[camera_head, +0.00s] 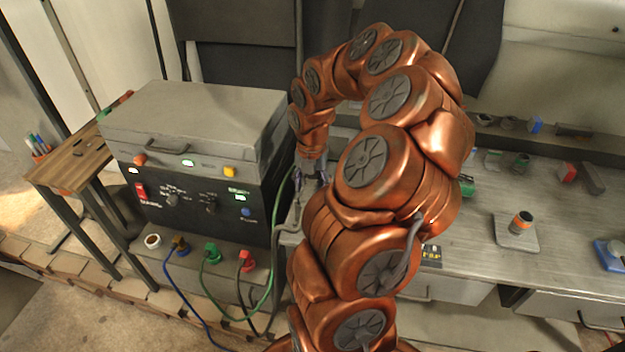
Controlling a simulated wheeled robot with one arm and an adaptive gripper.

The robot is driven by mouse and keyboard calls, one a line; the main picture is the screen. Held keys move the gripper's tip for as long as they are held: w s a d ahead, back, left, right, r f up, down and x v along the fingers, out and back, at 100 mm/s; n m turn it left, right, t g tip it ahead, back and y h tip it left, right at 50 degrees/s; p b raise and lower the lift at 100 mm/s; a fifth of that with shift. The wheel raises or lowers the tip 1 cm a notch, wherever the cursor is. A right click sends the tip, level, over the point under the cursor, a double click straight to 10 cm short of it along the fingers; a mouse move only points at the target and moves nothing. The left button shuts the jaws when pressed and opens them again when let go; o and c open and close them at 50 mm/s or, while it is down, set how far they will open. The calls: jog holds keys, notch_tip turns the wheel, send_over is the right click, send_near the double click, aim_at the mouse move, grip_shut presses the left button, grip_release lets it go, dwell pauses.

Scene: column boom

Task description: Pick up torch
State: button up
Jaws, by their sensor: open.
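My copper-coloured arm arches over the workbench, and my gripper (312,178) points down at the bench's left end. Its fingers are small and dark here, and it is open. A thin grey part (298,203) shows just below and left of the fingers, with a grey hose bending down from it past the bench edge. This may be the torch, but it is too small to be sure. I cannot tell whether the fingers touch it or stand around it. My arm hides much of the bench right of the gripper.
A black-and-grey welding machine (200,170) stands left of the gripper, with blue, green and dark cables at its front. The metal workbench (465,235) extends right, bearing an orange-topped cup on a plate (519,225) and several small blocks. A wooden table (75,165) stands far left.

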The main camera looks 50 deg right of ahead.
jog(key=shift+f, duration=0.4)
grip_shut()
